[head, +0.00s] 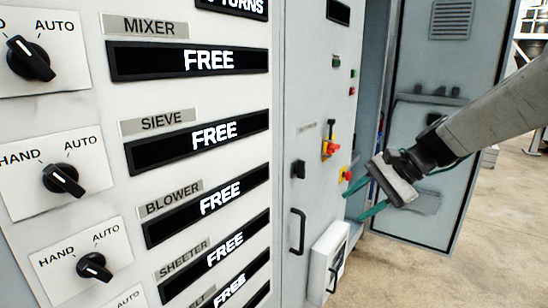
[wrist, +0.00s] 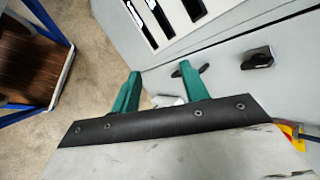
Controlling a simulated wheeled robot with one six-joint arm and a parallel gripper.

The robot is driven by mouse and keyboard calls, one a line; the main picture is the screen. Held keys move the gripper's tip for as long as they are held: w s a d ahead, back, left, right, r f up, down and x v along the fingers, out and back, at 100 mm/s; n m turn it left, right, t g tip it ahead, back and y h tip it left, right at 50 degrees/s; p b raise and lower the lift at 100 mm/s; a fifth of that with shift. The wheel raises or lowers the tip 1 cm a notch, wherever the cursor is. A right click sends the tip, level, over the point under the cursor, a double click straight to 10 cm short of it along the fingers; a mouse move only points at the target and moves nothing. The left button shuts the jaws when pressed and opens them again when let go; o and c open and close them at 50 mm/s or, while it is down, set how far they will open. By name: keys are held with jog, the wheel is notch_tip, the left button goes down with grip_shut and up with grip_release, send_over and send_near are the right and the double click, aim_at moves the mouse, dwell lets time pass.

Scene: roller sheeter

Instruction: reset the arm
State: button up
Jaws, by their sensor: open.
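My gripper (head: 352,206) is at the right of the head view, at the end of my arm, which reaches in from the right edge. Its two green fingers point left, toward the grey cabinet (head: 305,90) front. In the wrist view my gripper (wrist: 160,72) shows its two green fingers spread apart with nothing between them. The fingers appear near the cabinet face, but I cannot tell how large the gap is or whether they touch it.
Selector knobs (head: 62,180) and FREE displays (head: 190,60) fill the near panel. A red-yellow switch (head: 330,146), a black handle (head: 298,232) and an open cabinet door (head: 440,70) are around my gripper. A blue-framed cart (wrist: 40,60) stands on the floor at left in the wrist view.

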jog(key=s+d+n+h, duration=0.2)
jog(key=s+n+h, duration=0.1)
jog(key=s, duration=0.6)
jog(key=s+d+n+h, duration=0.2)
jog(key=s+n, duration=0.1)
jog(key=s, duration=0.6)
jog(key=s+d+f+n+h, duration=0.1)
jog(key=s+d+n+h, duration=0.2)
jog(key=s, duration=0.7)
jog(key=shift+n+h, duration=0.3)
jog(key=shift+n, duration=0.2)
